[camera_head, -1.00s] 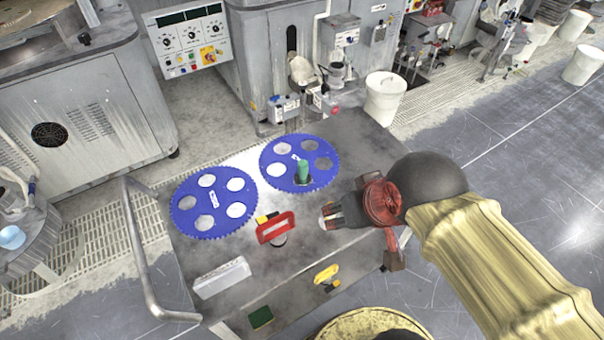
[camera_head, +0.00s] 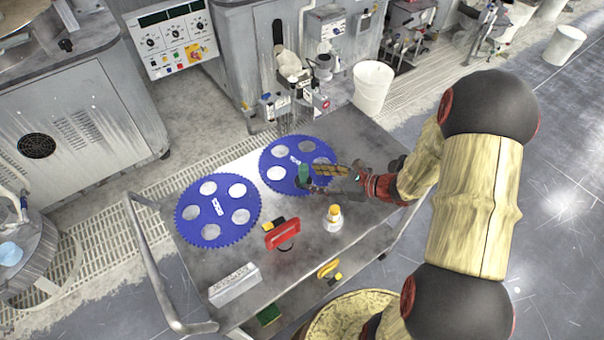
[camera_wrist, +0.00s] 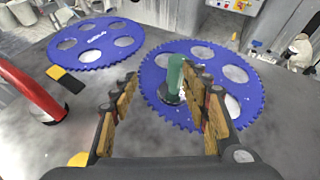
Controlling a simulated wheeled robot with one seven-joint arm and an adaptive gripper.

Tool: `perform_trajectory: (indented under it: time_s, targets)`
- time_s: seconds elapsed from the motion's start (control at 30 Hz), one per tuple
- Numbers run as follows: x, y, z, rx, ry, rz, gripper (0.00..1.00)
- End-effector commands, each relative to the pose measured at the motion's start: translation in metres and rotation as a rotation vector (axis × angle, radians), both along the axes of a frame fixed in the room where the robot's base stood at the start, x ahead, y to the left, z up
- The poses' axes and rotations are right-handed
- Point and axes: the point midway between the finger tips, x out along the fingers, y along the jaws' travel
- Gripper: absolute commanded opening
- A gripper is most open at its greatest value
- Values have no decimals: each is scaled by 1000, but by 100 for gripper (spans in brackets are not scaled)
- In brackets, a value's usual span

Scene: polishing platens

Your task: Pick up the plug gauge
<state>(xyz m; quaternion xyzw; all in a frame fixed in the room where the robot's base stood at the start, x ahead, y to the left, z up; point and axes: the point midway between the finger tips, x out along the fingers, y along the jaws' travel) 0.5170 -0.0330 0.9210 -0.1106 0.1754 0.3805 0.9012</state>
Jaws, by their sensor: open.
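The green upright cylinder with a dark foot, which I take to be the plug gauge (camera_head: 304,174), stands at the near edge of the right blue toothed disc (camera_head: 272,157). My gripper (camera_head: 318,179) is open and level, reaching in from the right, its fingertips beside the green cylinder. In the wrist view the green cylinder (camera_wrist: 175,74) stands at the mouth of my open fingers (camera_wrist: 160,76), close to the right fingertip, which partly overlaps it. I cannot tell whether they touch.
The left blue toothed disc (camera_head: 208,233) lies flat on the grey cart top (camera_head: 300,262). A white bin (camera_head: 372,88) stands behind.

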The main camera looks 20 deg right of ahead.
Motion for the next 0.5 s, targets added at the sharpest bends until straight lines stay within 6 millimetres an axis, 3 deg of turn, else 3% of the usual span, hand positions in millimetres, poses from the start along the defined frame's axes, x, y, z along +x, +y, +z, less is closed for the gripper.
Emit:
perform_trajectory:
  time_s: [0.17, 0.5]
  targets:
    - [7, -18, -19, 63, 32, -109, 46]
    - [32, 0, -33, 63, 32, -111, 46]
